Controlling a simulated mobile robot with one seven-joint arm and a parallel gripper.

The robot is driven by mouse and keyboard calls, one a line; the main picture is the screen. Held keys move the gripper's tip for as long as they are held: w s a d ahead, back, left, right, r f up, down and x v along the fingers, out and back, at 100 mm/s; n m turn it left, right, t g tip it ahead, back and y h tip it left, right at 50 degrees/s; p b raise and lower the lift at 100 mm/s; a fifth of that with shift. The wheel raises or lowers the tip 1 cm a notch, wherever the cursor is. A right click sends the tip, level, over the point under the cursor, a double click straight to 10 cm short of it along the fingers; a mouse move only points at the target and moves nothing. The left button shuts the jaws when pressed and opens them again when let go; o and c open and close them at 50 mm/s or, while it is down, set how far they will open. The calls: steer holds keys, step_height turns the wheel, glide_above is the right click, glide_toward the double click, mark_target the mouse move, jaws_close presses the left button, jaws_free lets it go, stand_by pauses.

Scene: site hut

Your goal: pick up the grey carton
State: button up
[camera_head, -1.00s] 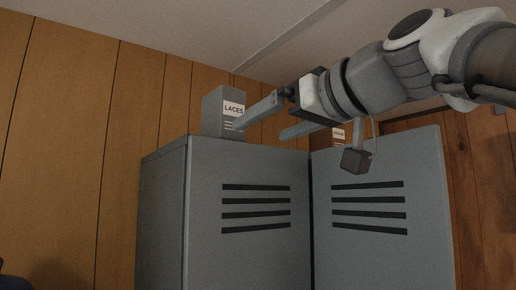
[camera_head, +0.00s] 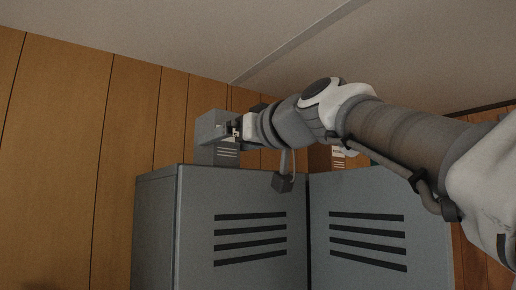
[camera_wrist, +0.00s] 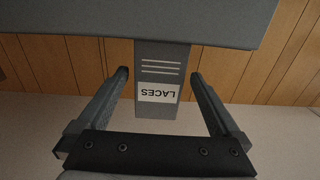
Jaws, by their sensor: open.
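The grey carton (camera_head: 208,127) stands upright on top of the left grey locker (camera_head: 250,190), near its left end. In the wrist view the carton (camera_wrist: 160,112) appears upside down with its LACES label. My gripper (camera_wrist: 159,75) is open, with one finger on each side of the carton in that view and a gap on both sides. In the head view my gripper (camera_head: 218,141) is at the carton and partly covers its front and label. How deep the carton sits between the fingers is hard to tell.
A second locker (camera_head: 380,205) stands to the right. Brown box (camera_head: 319,157) on top is partly hidden behind my arm. The wood-panelled wall (camera_head: 70,130) is behind, and the ceiling (camera_head: 180,35) is above.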

steer(key=p+x, duration=0.2)
steer(key=x, duration=0.1)
steer(key=p+x, duration=0.1)
steer(key=x, duration=0.1)
steer(key=shift+d+r, duration=0.1)
steer(key=shift+r, duration=0.25)
steer(key=shift+w+a+f, duration=0.1)
steer(key=shift+w+a, duration=0.15)
steer(key=shift+w, duration=0.05)
steer(key=c, duration=1.4)
steer(key=shift+s, duration=0.1)
